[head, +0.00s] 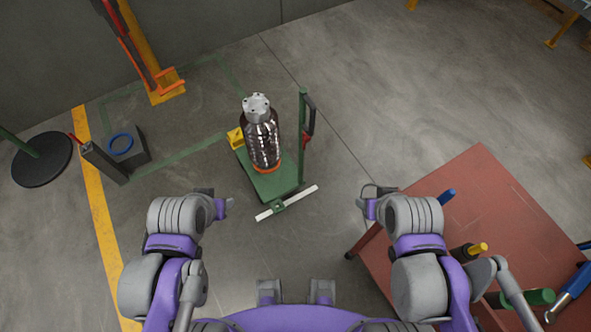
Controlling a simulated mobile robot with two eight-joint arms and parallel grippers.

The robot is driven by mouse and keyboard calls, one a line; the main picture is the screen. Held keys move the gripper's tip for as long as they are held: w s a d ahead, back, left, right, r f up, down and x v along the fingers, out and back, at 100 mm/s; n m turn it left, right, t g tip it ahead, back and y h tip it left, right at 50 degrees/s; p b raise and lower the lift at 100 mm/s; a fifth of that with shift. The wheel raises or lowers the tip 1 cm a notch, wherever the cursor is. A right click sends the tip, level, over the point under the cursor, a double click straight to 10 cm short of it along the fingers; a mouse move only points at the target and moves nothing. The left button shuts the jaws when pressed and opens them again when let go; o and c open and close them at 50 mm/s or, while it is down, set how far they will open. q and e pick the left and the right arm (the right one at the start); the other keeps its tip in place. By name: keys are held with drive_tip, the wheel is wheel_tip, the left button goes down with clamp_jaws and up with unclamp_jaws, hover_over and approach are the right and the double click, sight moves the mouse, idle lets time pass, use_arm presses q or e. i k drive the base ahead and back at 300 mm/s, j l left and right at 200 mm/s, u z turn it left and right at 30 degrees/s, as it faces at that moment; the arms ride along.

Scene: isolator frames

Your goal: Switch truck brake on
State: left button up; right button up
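A small green truck (285,183) stands on the floor ahead, with an upright green post and a dark handle (310,116) on its right side. A small red part (306,141) shows below the handle. A white bar (287,204) with a green fitting lies across the truck's near end. I cannot tell which part is the brake, or its setting. A shiny metal cylinder (262,140) stands on the truck. My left gripper (224,203) is left of the truck's near end and my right gripper (366,201) is right of it. Both are apart from it, and their finger gaps are unclear.
A red table (455,205) with several tools stands at the right, partly under my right arm. A grey block with a blue ring (121,143) and a round black base (42,160) are at the left. A yellow line (97,205) runs along the floor.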

sight(305, 139)
drive_tip(key=i+l+u, duration=0.1)
drive_tip(key=u, duration=0.3)
drive_tip(key=i+l+u, duration=0.15)
drive_tip(key=u, duration=0.3)
drive_tip(key=i, duration=0.1)
